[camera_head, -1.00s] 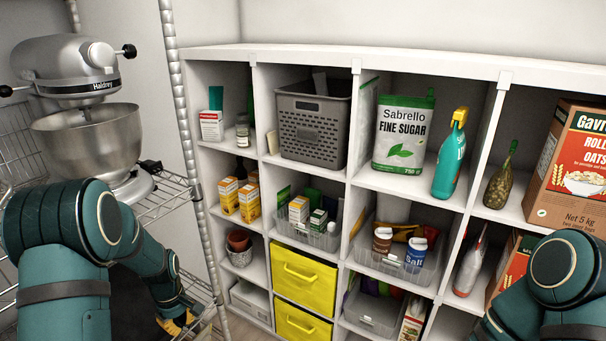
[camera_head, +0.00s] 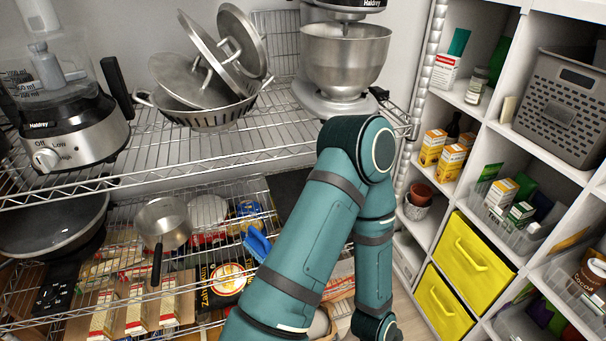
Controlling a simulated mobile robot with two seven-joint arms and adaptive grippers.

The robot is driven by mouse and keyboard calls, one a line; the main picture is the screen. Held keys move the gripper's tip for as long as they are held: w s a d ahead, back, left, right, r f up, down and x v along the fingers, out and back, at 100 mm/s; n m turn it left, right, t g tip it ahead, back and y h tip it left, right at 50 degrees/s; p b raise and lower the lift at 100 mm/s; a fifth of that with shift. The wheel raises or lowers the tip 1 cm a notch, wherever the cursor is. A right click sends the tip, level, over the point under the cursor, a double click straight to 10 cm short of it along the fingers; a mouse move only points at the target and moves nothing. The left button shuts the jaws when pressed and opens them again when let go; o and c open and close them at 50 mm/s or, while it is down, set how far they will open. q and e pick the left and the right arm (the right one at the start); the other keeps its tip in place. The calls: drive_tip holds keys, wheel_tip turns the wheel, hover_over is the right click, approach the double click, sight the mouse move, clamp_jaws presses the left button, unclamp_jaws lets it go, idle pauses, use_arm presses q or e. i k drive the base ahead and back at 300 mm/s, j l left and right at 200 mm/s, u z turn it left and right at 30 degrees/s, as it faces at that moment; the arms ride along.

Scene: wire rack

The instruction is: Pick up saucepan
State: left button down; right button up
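A small metal saucepan (camera_head: 163,224) stands on the lower shelf of the wire rack (camera_head: 120,183), left of the picture's middle. It is upright, and its dark handle (camera_head: 157,266) points toward me. The wires of the shelf above cross part of the view around it. My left arm fills the middle of the view, to the right of the saucepan and apart from it. The arm's far end runs out at the bottom edge, so my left gripper is not seen. My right gripper is also out of view.
A wide dark pan (camera_head: 50,226) stands left of the saucepan. A blue object (camera_head: 257,244) and packages lie to its right and below. The upper shelf holds a food processor (camera_head: 72,130), a colander with lids (camera_head: 208,112) and a stand mixer (camera_head: 345,58). A white cubby shelf (camera_head: 497,140) is at right.

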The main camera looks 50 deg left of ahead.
sight(164, 225)
drive_tip(key=u, duration=2.5)
